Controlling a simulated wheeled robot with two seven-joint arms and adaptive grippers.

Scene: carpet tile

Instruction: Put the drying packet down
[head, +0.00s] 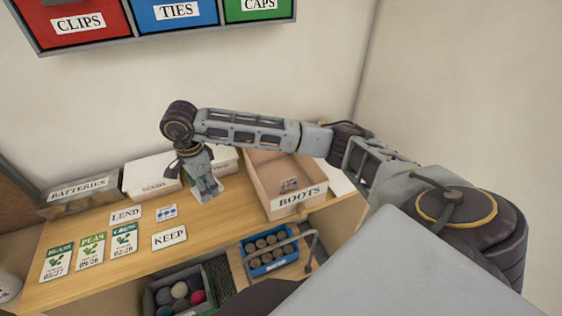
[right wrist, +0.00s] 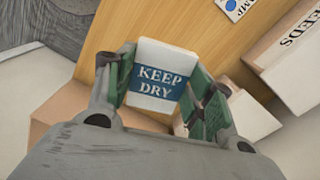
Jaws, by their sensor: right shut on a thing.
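The drying packet (right wrist: 153,98) is a white block with a blue band reading KEEP DRY. In the right wrist view it sits between the two green-padded fingers of my right gripper (right wrist: 160,95), which is shut on it. In the head view my right gripper (head: 207,190) points down above the back part of the wooden table (head: 85,262), left of the BOOTS box. The packet is small there and partly covered by the fingers. I cannot tell how high it is above the table. My left gripper is not in view.
An open BOOTS box (head: 281,212) stands right of the gripper. A BATTERIES box (head: 78,205) and white boxes line the back. LEND (head: 126,215) and KEEP (head: 169,238) cards and seed packets (head: 92,248) lie on the table. Below are a blue tray (head: 270,269) and a crate of balls.

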